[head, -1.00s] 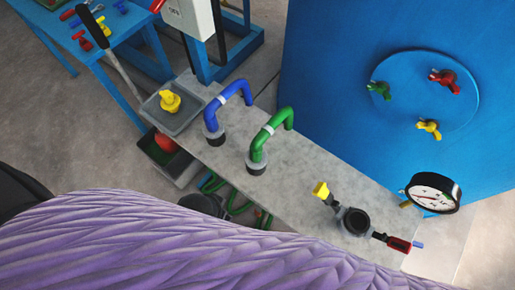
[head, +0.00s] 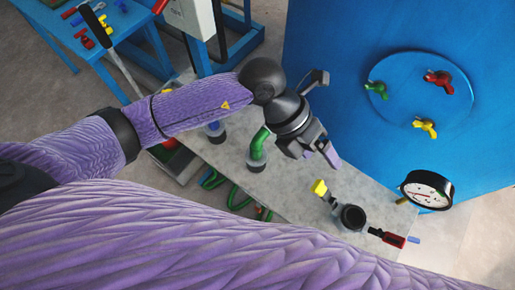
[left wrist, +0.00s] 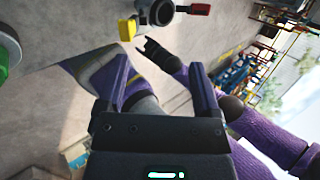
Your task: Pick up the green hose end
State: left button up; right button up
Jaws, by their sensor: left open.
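The green hose end (head: 258,146) stands in a grey collar on the grey bench top. Its upper bend is hidden behind my left gripper. A green piece in a grey ring, likely the same hose, shows cut off at the left edge of the left wrist view (left wrist: 3,66). My left gripper (head: 320,154) is open and empty, above the bench and just right of the green hose in the head view. Its open fingers also show in the left wrist view (left wrist: 158,68). A dark shape, likely my right gripper (left wrist: 150,50), shows there; its jaws are unclear.
The blue hose base (head: 214,132) is mostly hidden by my left arm. A black fitting (head: 352,217) with yellow and red handles and a gauge (head: 428,190) are at the bench's right end. The blue autoclave wall (head: 330,60) stands behind. Green tubing (head: 240,202) hangs below the bench.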

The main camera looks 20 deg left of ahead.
aim_at(257, 145)
pick_arm(q)
jog(key=w+a+f+y, duration=0.1)
jog(key=a+y, duration=0.1)
jog(key=a, duration=0.1)
jog(key=w+a+f+t+y, duration=0.1)
jog(key=w+a+y, duration=0.1)
jog(key=a+y, duration=0.1)
jog(key=w+a+f+y, duration=0.1)
jog(key=a+y, duration=0.2)
jog(key=a, duration=0.2)
jog(key=shift+w+a+f+n+t, duration=0.25)
jog(key=shift+n+t, duration=0.05)
jog(key=shift+n, duration=0.1)
jog(key=f, duration=0.3)
jog(key=f+b, duration=0.1)
jog(key=f, duration=0.2)
jog(key=f+b, duration=0.1)
jog(key=f, duration=0.2)
jog(key=shift+a+f, duration=0.15)
jog(key=shift+a, duration=0.15)
grip_shut()
